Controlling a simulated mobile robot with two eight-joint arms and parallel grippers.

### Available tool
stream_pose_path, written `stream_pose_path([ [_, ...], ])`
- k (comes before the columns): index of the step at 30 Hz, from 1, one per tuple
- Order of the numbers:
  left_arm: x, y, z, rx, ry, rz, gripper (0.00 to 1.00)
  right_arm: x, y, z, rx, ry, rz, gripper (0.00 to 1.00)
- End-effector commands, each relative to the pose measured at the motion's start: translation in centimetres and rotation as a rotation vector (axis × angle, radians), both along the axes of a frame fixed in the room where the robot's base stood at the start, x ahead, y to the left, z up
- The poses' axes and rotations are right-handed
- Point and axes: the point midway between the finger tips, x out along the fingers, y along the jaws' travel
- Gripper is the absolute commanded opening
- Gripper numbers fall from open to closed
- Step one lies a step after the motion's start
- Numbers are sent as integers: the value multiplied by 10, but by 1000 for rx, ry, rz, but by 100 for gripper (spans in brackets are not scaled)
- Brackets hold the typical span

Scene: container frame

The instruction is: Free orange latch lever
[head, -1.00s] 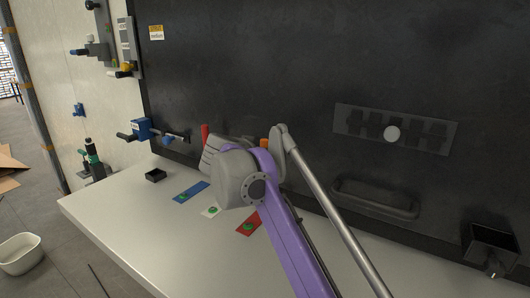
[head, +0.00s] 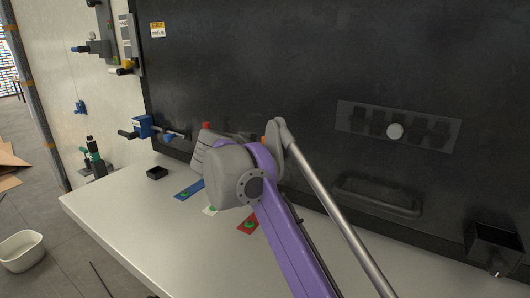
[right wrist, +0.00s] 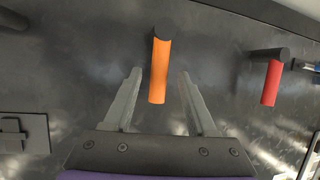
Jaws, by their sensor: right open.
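The orange latch lever (right wrist: 159,70) hangs down from a dark round mount on the black panel in the right wrist view. My right gripper (right wrist: 158,75) is open, with one finger on each side of the lever's lower end. I see a gap between the lever and each finger; how deep the lever sits between them I cannot tell. My left gripper is not in view.
A red lever (right wrist: 271,82) hangs to the right in the right wrist view. A blue latch (head: 142,127) sits at the panel's left edge. The white table (head: 130,205) carries blue, white and red plates and a small black box (head: 157,173).

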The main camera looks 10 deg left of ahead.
Motion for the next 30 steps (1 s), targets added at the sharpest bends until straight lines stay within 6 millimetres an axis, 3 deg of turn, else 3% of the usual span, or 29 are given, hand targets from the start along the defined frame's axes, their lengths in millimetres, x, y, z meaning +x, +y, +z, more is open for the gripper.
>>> stream_pose_path([
  [6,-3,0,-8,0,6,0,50,-43,8,16,0,1,3,57],
  [12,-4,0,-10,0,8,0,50,-67,11,27,0,1,2,57],
  [30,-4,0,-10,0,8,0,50,-73,12,30,-1,1,0,57],
])
